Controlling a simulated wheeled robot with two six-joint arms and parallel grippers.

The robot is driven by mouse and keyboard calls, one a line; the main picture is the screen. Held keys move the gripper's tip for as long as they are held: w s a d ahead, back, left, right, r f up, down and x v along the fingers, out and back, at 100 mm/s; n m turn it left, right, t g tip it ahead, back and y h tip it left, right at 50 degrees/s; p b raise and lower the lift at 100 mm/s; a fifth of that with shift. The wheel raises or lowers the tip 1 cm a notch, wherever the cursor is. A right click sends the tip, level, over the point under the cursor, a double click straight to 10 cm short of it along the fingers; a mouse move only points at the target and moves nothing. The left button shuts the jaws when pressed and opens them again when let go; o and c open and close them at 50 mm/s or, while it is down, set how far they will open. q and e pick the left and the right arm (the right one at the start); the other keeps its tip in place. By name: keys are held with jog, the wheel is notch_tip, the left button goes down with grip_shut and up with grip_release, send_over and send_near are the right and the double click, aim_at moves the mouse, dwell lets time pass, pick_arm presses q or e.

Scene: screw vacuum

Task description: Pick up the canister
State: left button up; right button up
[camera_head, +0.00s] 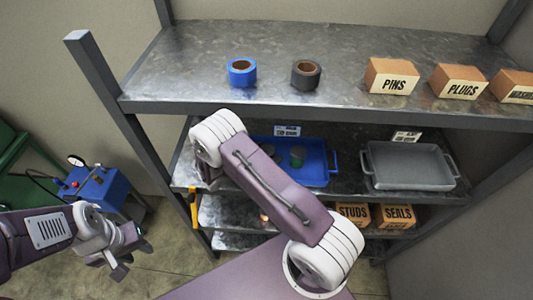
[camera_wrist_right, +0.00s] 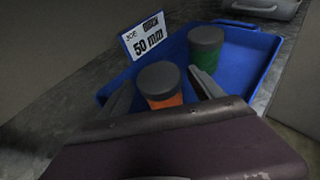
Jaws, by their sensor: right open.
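An orange canister with a grey lid (camera_wrist_right: 161,82) stands upright in a blue tray (camera_wrist_right: 262,60) in the right wrist view. A green canister with a grey lid (camera_wrist_right: 206,48) stands behind it to the right. My right gripper (camera_wrist_right: 162,90) is open, with one finger on each side of the orange canister; I cannot tell whether they touch it. In the head view the green canister (camera_head: 297,157) shows in the blue tray (camera_head: 318,160), and my right arm hides the right gripper. My left gripper (camera_head: 130,258) is at the lower left, away from the shelves; its jaw opening is unclear.
A "50 mm" label (camera_wrist_right: 145,36) stands at the tray's back edge. A grey tray (camera_head: 410,165) sits to the right on the same shelf. The shelf above (camera_head: 200,75) holds tape rolls and boxes.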

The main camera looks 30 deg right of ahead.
jog(key=shift+d+f, duration=0.1)
jog(key=shift+d, duration=0.2)
jog(key=c, duration=1.5)
pick_arm(q)
jog(key=shift+d, duration=0.25)
jog(key=shift+a, duration=0.1)
pick_arm(e)
jog(key=shift+a, duration=0.15)
